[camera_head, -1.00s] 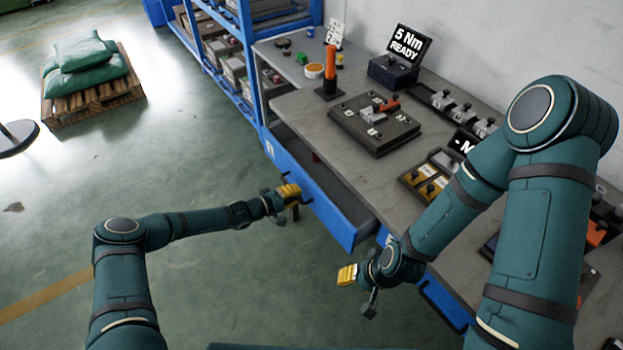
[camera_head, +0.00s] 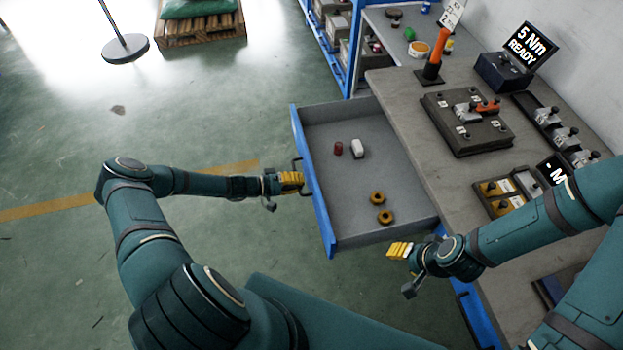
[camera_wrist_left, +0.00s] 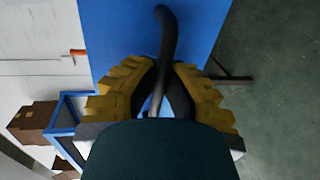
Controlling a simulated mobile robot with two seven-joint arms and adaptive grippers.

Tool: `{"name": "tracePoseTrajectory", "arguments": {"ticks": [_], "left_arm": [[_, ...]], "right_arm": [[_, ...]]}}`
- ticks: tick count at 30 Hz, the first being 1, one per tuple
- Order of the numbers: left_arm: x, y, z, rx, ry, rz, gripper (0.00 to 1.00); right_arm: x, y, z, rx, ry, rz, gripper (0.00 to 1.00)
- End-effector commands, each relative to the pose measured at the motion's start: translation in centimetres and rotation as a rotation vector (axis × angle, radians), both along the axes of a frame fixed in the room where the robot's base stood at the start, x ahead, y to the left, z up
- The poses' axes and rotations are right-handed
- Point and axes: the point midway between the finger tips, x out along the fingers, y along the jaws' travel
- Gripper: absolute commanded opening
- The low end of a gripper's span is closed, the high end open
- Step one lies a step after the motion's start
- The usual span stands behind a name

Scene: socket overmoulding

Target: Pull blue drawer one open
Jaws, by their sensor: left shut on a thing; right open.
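The blue-fronted drawer (camera_head: 314,190) is pulled well out from under the workbench in the head view, its grey inside showing. Inside lie a dark red piece, a white piece (camera_head: 358,149) and two yellow-brown rings (camera_head: 377,198). My left gripper (camera_head: 297,181) is at the drawer's outer face, shut on its dark handle. In the left wrist view, the yellow fingers (camera_wrist_left: 160,95) close around the black handle (camera_wrist_left: 166,35) in front of the blue drawer face (camera_wrist_left: 105,30). My right gripper (camera_head: 392,250) is open and empty beside the drawer's near right corner.
The grey workbench (camera_head: 400,90) carries a dark fixture plate (camera_head: 468,122), an orange-handled tool (camera_head: 438,50), a "5 Nm READY" display (camera_head: 527,44) and parts trays. A pallet with green sacks (camera_head: 200,30) and a round-based stand (camera_head: 124,48) are on the floor.

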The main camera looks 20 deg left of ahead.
Motion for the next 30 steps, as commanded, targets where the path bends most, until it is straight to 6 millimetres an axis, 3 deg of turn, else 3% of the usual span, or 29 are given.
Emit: {"name": "tracePoseTrajectory", "arguments": {"ticks": [16,18,19,30], "left_arm": [[-0.57,0.87,-0.01,0.002,0.000,0.001,0.00],[-0.56,0.87,-0.01,0.002,0.000,0.001,0.30],[-0.55,0.86,-0.01,0.002,0.000,0.001,0.41],[-0.72,1.09,0.07,0.002,0.000,0.001,0.41]], "right_arm": [[-0.02,0.00,0.00,0.000,0.001,0.000,0.47],[-0.03,0.01,0.00,0.000,0.001,0.000,0.47],[-0.03,0.01,0.00,0.000,0.001,0.000,0.47],[-0.02,0.01,0.01,0.000,0.001,0.001,0.47]]}}
